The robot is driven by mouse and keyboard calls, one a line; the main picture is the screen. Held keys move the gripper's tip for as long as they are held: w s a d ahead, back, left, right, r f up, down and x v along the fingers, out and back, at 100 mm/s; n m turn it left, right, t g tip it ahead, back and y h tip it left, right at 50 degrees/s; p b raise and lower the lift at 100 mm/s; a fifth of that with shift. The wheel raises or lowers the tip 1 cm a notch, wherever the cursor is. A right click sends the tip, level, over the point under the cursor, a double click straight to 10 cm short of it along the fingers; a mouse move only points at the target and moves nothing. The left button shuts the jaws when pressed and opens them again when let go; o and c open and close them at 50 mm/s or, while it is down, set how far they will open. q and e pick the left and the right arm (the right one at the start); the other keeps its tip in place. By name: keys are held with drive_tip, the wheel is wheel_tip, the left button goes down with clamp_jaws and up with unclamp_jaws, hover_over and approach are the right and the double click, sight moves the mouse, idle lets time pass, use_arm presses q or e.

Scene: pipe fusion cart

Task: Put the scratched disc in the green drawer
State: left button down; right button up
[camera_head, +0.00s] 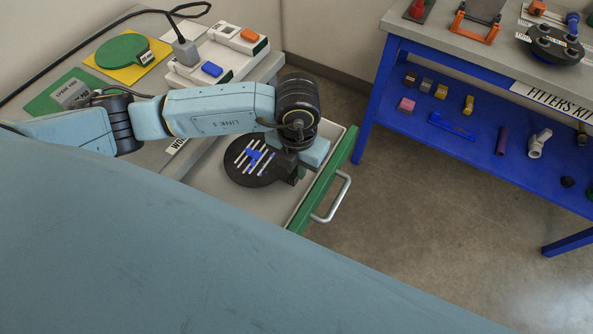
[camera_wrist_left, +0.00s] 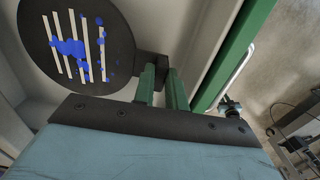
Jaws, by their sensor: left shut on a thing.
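The scratched disc (camera_head: 252,161) is black and round, with pale parallel lines and blue blotches. In the head view it is over the inside of the open green drawer (camera_head: 325,182). The disc (camera_wrist_left: 75,47) fills the upper left of the left wrist view, with the drawer's green front (camera_wrist_left: 235,50) to its right. My left gripper (camera_head: 291,172) is at the disc's right side. Its two fingers (camera_wrist_left: 161,85) are shut on the disc's dark block-like tab. I cannot tell whether the disc touches the drawer floor. My right gripper is not in view.
The bench above the drawer holds a green disc on a yellow plate (camera_head: 125,50) and a white tray (camera_head: 215,55). A blue-framed table (camera_head: 440,45) with a lower shelf (camera_head: 480,140) of small parts stands at the right. Bare floor (camera_head: 400,220) lies between.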

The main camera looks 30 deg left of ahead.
use_arm(q)
wheel_tip(320, 180, down, 3)
drive_tip(key=shift+r, duration=0.15)
drive_tip(key=c, duration=1.4)
unclamp_jaws()
drive_tip(key=shift+c, duration=0.2)
